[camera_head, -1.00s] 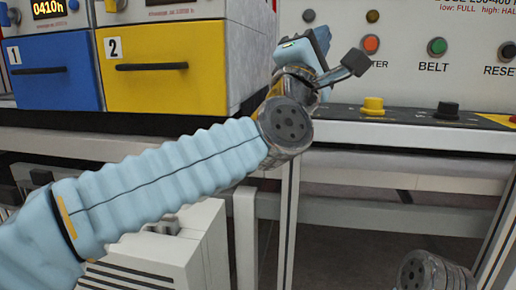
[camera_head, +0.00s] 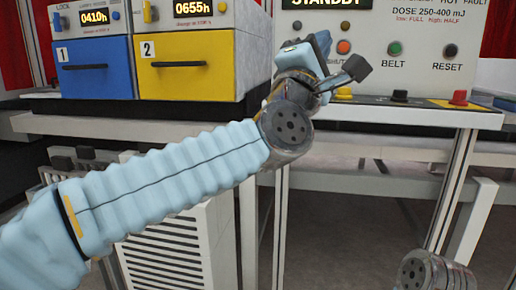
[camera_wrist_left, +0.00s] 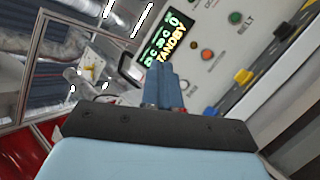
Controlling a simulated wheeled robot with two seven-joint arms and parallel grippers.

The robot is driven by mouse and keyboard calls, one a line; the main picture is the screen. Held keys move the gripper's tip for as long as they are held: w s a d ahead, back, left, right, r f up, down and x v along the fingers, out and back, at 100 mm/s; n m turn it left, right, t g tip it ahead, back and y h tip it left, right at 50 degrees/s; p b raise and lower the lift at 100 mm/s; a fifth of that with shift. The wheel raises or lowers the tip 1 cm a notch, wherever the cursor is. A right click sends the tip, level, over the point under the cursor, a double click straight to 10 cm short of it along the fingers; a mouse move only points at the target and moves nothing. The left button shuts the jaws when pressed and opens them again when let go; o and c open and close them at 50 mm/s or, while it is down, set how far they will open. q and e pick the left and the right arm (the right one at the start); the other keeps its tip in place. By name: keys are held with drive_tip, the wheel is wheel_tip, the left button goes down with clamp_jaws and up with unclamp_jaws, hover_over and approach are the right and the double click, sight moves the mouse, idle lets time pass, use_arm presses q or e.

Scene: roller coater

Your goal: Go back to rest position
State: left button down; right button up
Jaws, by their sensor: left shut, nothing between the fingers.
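My left arm comes in from the left across the head view, in a pale blue sleeve. Its left gripper (camera_head: 320,42) is raised in front of the grey control panel (camera_head: 410,35). In the left wrist view the gripper's fingers (camera_wrist_left: 163,85) are together with nothing between them. Beyond them that view shows the panel (camera_wrist_left: 207,38) and its lit STANDBY display (camera_wrist_left: 163,42). My right gripper is out of view; only a grey joint that looks like part of my right arm shows at bottom right of the head view.
A blue drawer (camera_head: 95,82) marked 1 and a yellow drawer (camera_head: 190,82) marked 2 stand on the bench at left. The panel has green BELT (camera_head: 395,48) and dark RESET buttons. A red button (camera_head: 459,97) sits on the ledge. Open floor shows below.

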use_arm(q)
drive_tip(key=w+f+m+g+y, duration=0.15)
drive_tip(key=w+f, duration=0.45)
drive_tip(key=f, duration=0.6)
drive_tip(key=w+f+m+g+y, duration=0.1)
drive_tip(key=w+f+m+g, duration=0.35)
drive_tip(key=f, duration=0.75)
drive_tip(key=w+a+f+m+g+y, duration=0.1)
drive_tip(key=w+a+f+g+y, duration=0.15)
drive_tip(key=f, duration=1.15)
drive_tip(key=w+a+f+m+g+y, duration=0.1)
drive_tip(key=a+f, duration=0.3)
drive_tip(key=f, duration=1)
drive_tip(key=s+a+f+m+g+y, duration=0.1)
drive_tip(key=s+a+f+m+g, duration=0.15)
drive_tip(key=s+a+f, duration=0.65)
drive_tip(key=s+a+f+m+g+y, duration=0.1)
drive_tip(key=s+f+g, duration=0.25)
drive_tip(key=f, duration=1.15)
drive_tip(key=s+a+f+g, duration=0.1)
drive_tip(key=s+f, duration=0.2)
drive_tip(key=s, duration=0.3)
drive_tip(key=s+a+f+m+g, duration=0.1)
drive_tip(key=s+a+f+g, duration=0.1)
drive_tip(key=s, duration=0.5)
drive_tip(key=s+a+f+m+g, duration=0.1)
drive_tip(key=s+a+f+g, duration=0.1)
drive_tip(key=s+f, duration=0.3)
drive_tip(key=shift+s, duration=1.05)
